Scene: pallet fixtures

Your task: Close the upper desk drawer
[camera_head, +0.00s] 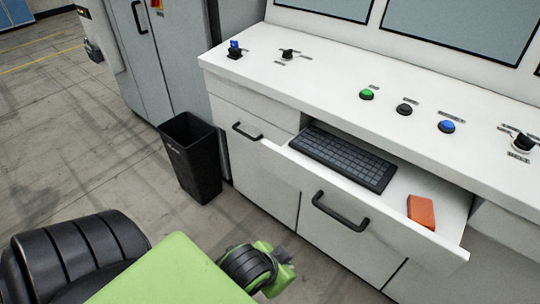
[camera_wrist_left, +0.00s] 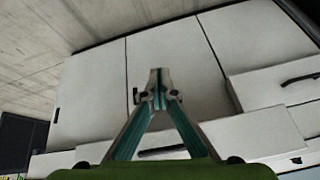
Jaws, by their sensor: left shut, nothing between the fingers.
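The upper desk drawer (camera_head: 345,203) stands pulled out from the white desk in the head view. Its dark bar handle (camera_head: 340,211) is on the front panel. A black keyboard (camera_head: 343,157) and an orange block (camera_head: 421,212) lie inside it. My left gripper (camera_wrist_left: 158,78) is shut and empty in the left wrist view, with white cabinet fronts beyond its tips. In the head view my left arm is at the bottom, in front of and below the drawer, with a gap between. My right gripper is not in view.
The desk top (camera_head: 320,75) overhangs the drawer and carries several buttons and switches. A smaller front with a handle (camera_head: 247,132) is to the left. A black bin (camera_head: 190,158) stands on the floor beside the desk. The concrete floor at left is clear.

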